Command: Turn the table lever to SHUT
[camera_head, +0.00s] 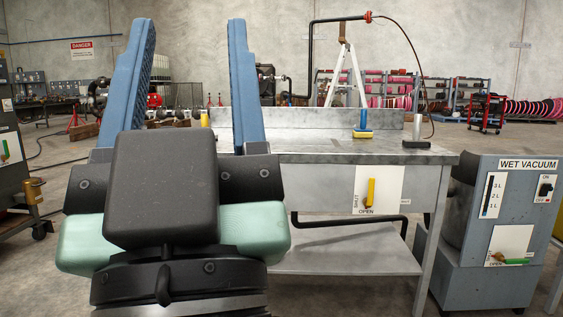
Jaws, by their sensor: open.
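The table lever (371,192) is a yellow handle on a white plate (393,190) on the front of the grey metal table (320,200). The handle stands nearly upright, with its brass pivot at the lower end. The plate reads SHUT sideways along its left edge and OPEN along the bottom, below the pivot. My gripper (190,24) is large in the left foreground, its two blue fingers pointing up and wide apart. It is open and empty, left of the lever and not touching it. It hides the table's left part.
A grey wet vacuum (500,225) with a green lever (514,261) stands right of the table. A blue-and-yellow piece (363,125) and a black-based grey piece (416,135) are on the tabletop. A black pipe (340,222) runs below it. A stepladder (345,75) stands behind.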

